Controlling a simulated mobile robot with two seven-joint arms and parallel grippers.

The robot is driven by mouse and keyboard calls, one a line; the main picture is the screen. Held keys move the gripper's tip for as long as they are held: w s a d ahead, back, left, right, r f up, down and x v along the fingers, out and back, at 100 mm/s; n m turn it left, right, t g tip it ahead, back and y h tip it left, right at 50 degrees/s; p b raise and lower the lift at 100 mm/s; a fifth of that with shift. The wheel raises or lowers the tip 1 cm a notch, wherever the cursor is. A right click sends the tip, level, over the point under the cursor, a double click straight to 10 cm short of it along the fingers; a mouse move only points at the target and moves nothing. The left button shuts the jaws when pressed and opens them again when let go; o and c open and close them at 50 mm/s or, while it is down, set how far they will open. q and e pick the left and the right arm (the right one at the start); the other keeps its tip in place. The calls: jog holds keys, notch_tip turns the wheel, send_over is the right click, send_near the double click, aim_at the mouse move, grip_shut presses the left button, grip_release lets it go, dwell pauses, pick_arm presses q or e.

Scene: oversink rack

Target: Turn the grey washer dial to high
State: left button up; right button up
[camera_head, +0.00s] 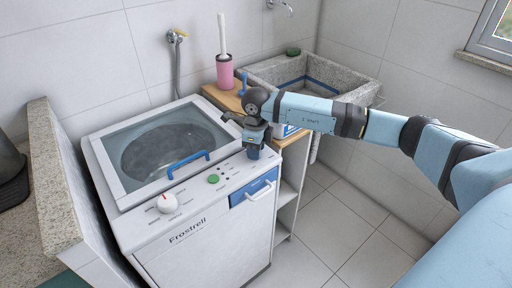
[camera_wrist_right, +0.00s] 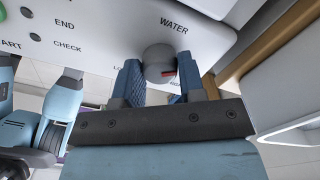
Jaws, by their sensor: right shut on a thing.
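The grey washer dial (camera_wrist_right: 158,60) sits under the WATER label on the washer panel in the right wrist view. Its red mark points to the lower right, close to partly hidden lettering; a LOW label is partly covered at the left finger. My right gripper (camera_wrist_right: 155,78) has its blue fingers on both sides of the dial and is shut on it. In the head view the right gripper (camera_head: 255,152) is at the right end of the washer's (camera_head: 180,240) panel and hides the dial. My left gripper is not in view.
The panel also has a white dial with a red mark (camera_head: 167,203) and a green button (camera_head: 213,179). A blue drawer (camera_head: 253,190) is below the gripper. A wooden-topped shelf with a pink brush holder (camera_head: 225,71) and a stone sink (camera_head: 345,88) stand beyond.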

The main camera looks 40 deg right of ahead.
jog(key=m+p, duration=0.1)
jog(key=m, duration=0.3)
jog(key=shift+r, duration=0.15)
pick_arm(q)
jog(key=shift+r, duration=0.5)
pick_arm(e)
jog(key=shift+m, duration=1.3)
jog(key=o, duration=0.9)
pick_arm(q)
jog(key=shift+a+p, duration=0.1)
jog(key=shift+p, duration=0.45)
pick_arm(e)
notch_tip(320, 180, up, 14)
jog(key=shift+f, duration=0.15)
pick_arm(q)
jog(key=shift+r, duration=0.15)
